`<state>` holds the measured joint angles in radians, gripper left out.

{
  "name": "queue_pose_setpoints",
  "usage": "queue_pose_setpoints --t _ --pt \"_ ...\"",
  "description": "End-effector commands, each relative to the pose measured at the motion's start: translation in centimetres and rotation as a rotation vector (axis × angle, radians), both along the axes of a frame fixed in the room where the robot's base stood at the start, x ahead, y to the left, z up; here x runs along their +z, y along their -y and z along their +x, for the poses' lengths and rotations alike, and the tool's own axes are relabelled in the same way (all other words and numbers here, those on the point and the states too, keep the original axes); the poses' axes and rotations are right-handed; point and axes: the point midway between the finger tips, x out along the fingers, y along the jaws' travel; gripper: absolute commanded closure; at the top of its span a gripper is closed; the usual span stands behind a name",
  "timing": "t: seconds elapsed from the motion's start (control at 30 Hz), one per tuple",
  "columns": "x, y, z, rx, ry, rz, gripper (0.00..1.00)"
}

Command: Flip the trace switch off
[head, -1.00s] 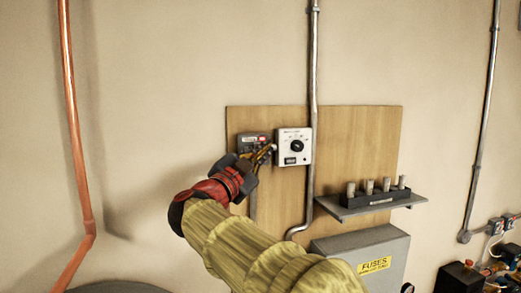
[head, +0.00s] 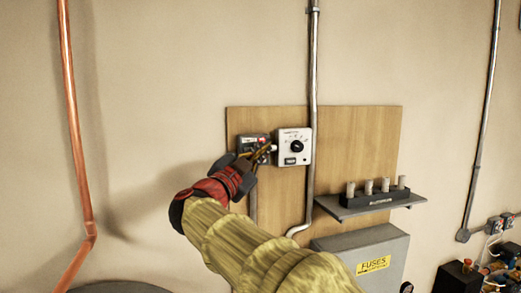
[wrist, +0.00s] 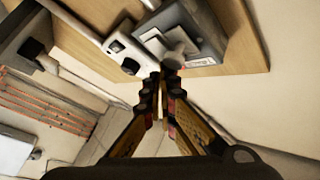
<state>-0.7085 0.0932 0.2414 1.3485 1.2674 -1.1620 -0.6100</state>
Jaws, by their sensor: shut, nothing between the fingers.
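A grey switch box (head: 250,140) with a small red mark is fixed to the wooden board, left of a white dial box. In the wrist view the grey box (wrist: 205,40) shows a pale label and a light, rounded lever (wrist: 178,57) sticking out. My gripper (head: 266,150) is in front of the grey box's lower right part and hides some of it. In the wrist view my gripper's fingertips (wrist: 170,74) are together and empty, right at the lever's end. I cannot tell whether they touch it, nor which position the lever is in.
The white box (head: 294,147) with a black dial is just right of my fingertips. A vertical conduit (head: 313,70) runs beside it. A shelf (head: 375,206) with several pale cylinders and a grey fuse box (head: 392,247) are lower right. The wall at left is clear up to a copper pipe (head: 72,120).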

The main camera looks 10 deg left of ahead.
Motion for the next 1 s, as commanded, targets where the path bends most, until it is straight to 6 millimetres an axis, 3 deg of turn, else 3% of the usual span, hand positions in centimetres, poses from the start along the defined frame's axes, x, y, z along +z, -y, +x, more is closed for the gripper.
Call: queue_pose_setpoints --t 0.6,1.0 --pt "0.0 -0.1 0.3 0.000 0.000 0.000 1.00" --pt "-0.2 0.4 -1.0 0.000 0.000 0.000 1.00"
